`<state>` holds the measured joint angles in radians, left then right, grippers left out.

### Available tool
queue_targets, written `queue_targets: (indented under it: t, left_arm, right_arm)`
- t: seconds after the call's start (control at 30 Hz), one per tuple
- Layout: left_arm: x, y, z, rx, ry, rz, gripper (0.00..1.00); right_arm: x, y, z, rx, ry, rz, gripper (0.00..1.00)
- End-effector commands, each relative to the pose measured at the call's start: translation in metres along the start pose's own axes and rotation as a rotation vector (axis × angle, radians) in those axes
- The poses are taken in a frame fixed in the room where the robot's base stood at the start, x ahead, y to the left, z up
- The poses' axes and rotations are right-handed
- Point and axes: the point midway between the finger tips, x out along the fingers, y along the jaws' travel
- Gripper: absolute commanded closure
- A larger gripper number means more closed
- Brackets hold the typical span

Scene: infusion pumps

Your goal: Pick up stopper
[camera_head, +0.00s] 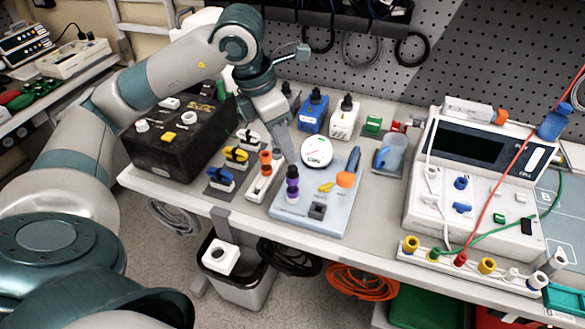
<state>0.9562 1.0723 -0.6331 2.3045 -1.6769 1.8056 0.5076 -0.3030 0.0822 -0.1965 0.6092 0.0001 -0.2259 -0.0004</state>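My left arm reaches in from the left, and its gripper (286,142) points down over the table near the blue-grey tray (325,212). Its fingers are seen edge-on, so I cannot tell whether they are open or shut, or whether they hold anything. Which thing is the stopper is not clear. Small capped pieces stand below the gripper: an orange-topped one (265,162) on a white strip and a purple one (292,185) on the tray. My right gripper is not in view.
A black box (175,145) stands left of the gripper, with blue, yellow and white clamps beside it. A white pump device (475,185) with red and green wires fills the right. A blue cup (390,152) stands between. Pegboard (440,75) closes the back.

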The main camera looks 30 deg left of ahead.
Motion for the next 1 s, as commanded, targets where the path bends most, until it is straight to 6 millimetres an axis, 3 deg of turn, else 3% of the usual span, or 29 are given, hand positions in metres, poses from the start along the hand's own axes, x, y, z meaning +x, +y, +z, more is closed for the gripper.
queue_targets:
  t: [0.23, 0.67, 1.0]
  left_arm:
    - [0.022, 0.000, 0.000, 0.000, 0.001, -0.002, 0.61]
    - [0.025, 0.000, 0.000, 0.000, 0.000, 0.000, 0.61]
    - [0.053, 0.006, -0.001, -0.001, 0.004, -0.002, 0.61]
  right_arm:
    - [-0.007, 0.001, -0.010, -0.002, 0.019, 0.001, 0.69]
    - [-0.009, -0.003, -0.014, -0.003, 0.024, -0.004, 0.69]
    - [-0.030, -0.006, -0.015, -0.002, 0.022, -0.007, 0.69]
